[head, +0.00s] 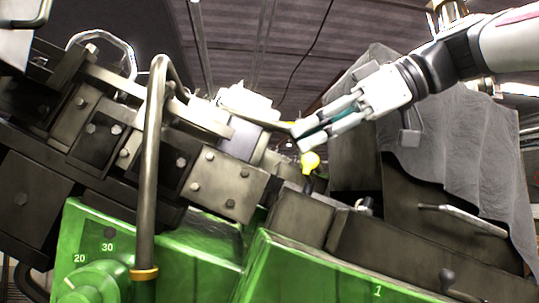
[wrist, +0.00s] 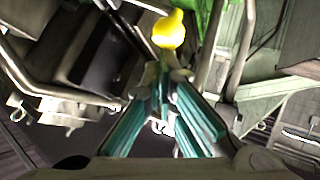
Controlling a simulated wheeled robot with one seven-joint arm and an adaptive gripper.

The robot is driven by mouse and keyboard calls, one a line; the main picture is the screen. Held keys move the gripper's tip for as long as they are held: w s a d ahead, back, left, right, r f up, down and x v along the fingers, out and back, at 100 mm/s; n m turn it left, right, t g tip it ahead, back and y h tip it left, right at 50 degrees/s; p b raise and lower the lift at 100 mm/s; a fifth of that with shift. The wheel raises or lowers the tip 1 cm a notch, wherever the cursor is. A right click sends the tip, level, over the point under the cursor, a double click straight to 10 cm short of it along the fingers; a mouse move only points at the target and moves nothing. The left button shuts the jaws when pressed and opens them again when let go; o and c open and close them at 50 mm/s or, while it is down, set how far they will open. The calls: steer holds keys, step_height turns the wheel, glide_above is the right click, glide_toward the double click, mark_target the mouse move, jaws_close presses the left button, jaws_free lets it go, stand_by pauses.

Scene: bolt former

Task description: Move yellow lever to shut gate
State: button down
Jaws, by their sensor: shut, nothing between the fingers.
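The yellow lever shows as a round yellow knob (head: 310,161) on the machine, near the middle of the head view. The knob also shows at the top of the wrist view (wrist: 169,30), just past my fingertips. My gripper (head: 296,136) comes in from the upper right with its fingers shut and nothing between them. Its tips are just above and left of the knob in the head view. I cannot tell whether they touch it. In the wrist view the teal finger pads converge below the knob. The gate cannot be made out clearly.
Bolted dark metal blocks (head: 222,183) and a bent steel pipe (head: 148,185) stand to the left. Green machine housing (head: 320,272) fills the lower part. A grey cloth (head: 450,150) drapes over a dark box behind my arm. Open space lies above the machine.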

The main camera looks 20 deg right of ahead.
steer(key=shift+s+d+f+b, duration=0.3)
steer(key=shift+s+d+b, duration=0.1)
steer(key=shift+d, duration=0.25)
steer(key=shift+s+d+f+b, duration=0.25)
steer(key=shift+s+d+b, duration=0.1)
steer(key=shift+d, duration=0.4)
steer(key=s+d+r+p, duration=0.3)
steer(key=s+d+r, duration=0.1)
steer(key=d+r, duration=0.1)
steer(key=shift+d+r, duration=0.4)
steer(key=shift+r, duration=0.2)
steer(key=shift+s, duration=0.15)
stand_by(0.5)
